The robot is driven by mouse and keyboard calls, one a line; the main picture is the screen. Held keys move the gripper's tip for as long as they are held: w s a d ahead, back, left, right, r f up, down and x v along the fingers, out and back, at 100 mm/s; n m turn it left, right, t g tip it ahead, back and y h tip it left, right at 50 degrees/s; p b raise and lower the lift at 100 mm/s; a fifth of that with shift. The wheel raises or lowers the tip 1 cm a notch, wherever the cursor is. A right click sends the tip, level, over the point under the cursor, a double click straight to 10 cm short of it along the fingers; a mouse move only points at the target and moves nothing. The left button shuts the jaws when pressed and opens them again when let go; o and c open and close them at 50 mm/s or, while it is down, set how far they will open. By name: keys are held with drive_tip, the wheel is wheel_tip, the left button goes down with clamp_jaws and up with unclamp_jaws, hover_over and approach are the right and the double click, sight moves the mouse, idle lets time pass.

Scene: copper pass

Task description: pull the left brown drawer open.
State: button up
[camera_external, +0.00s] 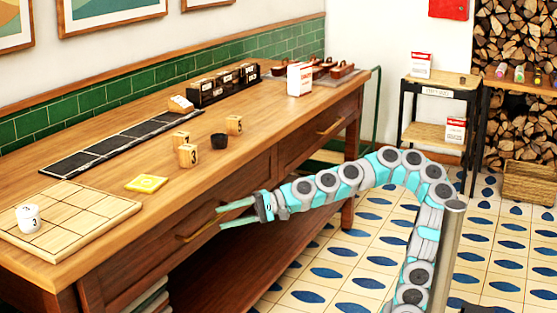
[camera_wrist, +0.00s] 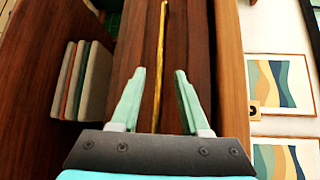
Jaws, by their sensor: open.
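The left brown drawer (camera_external: 145,254) is in the front of the long wooden table and looks flush with it. Its brass bar handle (camera_external: 196,228) shows in the external view, partly behind my fingers. My gripper (camera_external: 221,213) is in front of the drawer, near the right end of the handle, with its fingers apart and empty. In the wrist view the handle (camera_wrist: 161,45) runs up the picture between the two open fingers of my gripper (camera_wrist: 160,73). Neither finger visibly touches it, and how far the tips are from the drawer face is hard to tell.
The right drawer has its own brass handle (camera_external: 331,126). The tabletop (camera_external: 110,180) holds a wooden grid board (camera_external: 80,215), numbered blocks (camera_external: 187,155) and a black cup (camera_external: 218,141). A shelf (camera_external: 245,235) lies below the drawers. Tiled floor is open in front.

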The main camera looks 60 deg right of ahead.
sight(216, 220)
drive_tip(key=shift+x, duration=2.3)
drive_tip(key=shift+c, duration=0.3)
clamp_jaws()
